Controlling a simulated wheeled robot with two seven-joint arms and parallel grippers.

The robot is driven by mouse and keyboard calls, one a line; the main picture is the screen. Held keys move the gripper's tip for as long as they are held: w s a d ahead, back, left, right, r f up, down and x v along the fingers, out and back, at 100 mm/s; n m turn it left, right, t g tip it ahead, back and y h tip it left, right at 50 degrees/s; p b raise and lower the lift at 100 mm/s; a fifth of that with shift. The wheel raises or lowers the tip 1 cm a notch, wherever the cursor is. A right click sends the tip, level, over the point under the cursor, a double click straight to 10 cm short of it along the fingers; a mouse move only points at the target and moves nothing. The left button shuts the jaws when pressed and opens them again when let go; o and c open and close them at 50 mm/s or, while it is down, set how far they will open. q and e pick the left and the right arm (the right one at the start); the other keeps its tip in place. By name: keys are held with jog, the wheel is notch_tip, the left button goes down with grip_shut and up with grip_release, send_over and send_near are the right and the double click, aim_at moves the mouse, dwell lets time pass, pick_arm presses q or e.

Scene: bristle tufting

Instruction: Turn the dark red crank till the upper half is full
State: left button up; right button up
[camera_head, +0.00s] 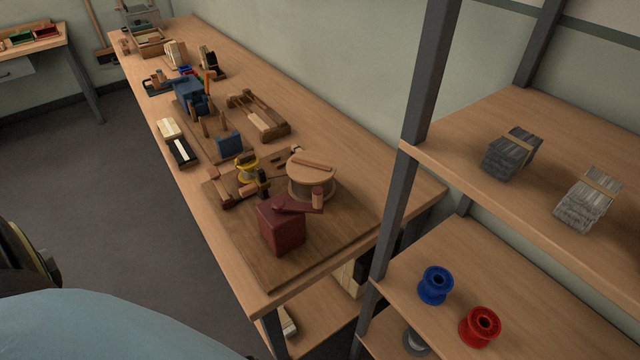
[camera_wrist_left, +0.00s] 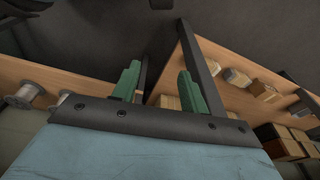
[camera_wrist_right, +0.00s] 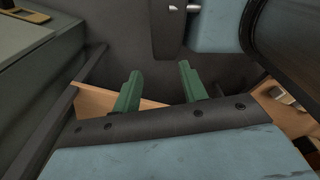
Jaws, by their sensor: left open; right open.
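The dark red crank box (camera_head: 282,226) stands on a brown board near the front end of the long bench. Its crank arm (camera_head: 296,205) lies across the top and points right, with an upright brown handle (camera_head: 318,198) at its end. Just behind it is a round wooden drum (camera_head: 312,176) with a bar across its top. I cannot tell from here how full its upper half is. My left gripper (camera_wrist_left: 162,85) is open and empty in the left wrist view. My right gripper (camera_wrist_right: 158,85) is open and empty in the right wrist view. Neither gripper shows in the head view.
A yellow spool (camera_head: 247,167) and small wooden parts sit beside the drum. A blue device (camera_head: 191,97) and wooden jigs stand farther back. A metal-post shelf on the right holds bristle bundles (camera_head: 512,152), a blue spool (camera_head: 435,285) and a red spool (camera_head: 480,326). Floor left of the bench is clear.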

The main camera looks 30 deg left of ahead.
pick_arm(q)
jog(key=w+d+r+m+h+p, duration=0.1)
jog(key=w+d+r+m, duration=0.15)
jog(key=w+r, duration=0.7)
jog(key=w+d+r+m+p, duration=0.1)
jog(key=w+r+m, duration=0.4)
jog(key=r, duration=0.7)
jog(key=w+d+r+m+h+p, duration=0.1)
jog(key=w+d+r+m, duration=0.1)
jog(key=w+r, duration=0.7)
jog(key=m+g+y, duration=0.2)
jog(key=m, duration=0.8)
send_near(317, 190)
jog(key=shift+n, duration=0.25)
notch_tip(317, 190, down, 11)
jog(key=shift+d+r, duration=0.15)
pick_arm(e)
jog(key=r, duration=0.1)
jog(key=s+r, duration=0.1)
jog(key=r, duration=0.1)
jog(key=shift+r, duration=0.2)
pick_arm(q)
grip_shut()
